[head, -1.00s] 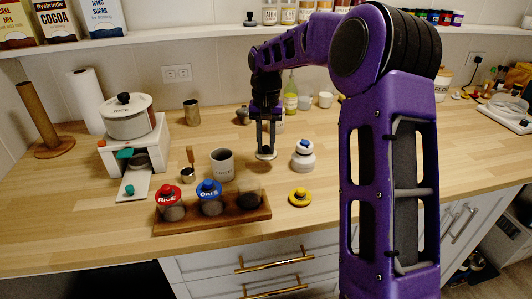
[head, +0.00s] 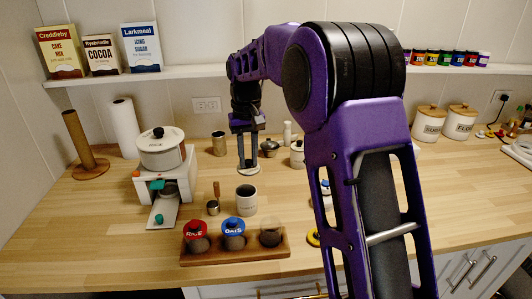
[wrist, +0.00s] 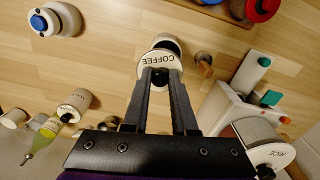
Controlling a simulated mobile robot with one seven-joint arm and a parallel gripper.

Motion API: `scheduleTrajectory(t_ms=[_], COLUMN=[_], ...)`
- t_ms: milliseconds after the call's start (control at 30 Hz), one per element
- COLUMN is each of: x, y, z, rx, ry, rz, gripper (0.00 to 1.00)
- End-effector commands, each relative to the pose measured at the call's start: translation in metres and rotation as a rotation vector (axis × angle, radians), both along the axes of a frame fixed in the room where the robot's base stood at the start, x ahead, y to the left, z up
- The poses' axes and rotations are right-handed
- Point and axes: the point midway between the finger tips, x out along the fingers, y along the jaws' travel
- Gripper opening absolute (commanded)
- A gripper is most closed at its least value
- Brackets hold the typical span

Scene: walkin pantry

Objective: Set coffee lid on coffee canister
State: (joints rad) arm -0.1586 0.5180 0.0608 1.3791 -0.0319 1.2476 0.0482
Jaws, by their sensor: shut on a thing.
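My gripper (head: 247,164) is shut on the knob of the cream coffee lid (head: 248,170), held level. In the head view the lid shows just beyond and above the coffee canister (head: 246,201), with a gap in the picture; its height is hard to judge. The canister stands upright and open on the counter, behind the small jars. In the wrist view my gripper (wrist: 160,78) points at the lid, whose dark knob is between the fingertips. The canister's dark opening (wrist: 168,43) shows past it, partly hidden. COFFEE lettering is visible there.
A wooden rack (head: 205,256) holds small jars in front of the canister. More containers stand behind. My arm hides the counter's right middle.

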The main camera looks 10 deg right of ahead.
Motion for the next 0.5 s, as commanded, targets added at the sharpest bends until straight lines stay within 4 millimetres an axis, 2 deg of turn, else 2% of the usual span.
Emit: scheduleTrajectory(t_ms=[233,500], x=[-0.002,-0.002], y=[0.011,0.011], z=[0.003,-0.012], rx=[0.001,0.000], ry=[-0.003,-0.001], rz=[0.049,0.048], gripper=[0.00,0.00])
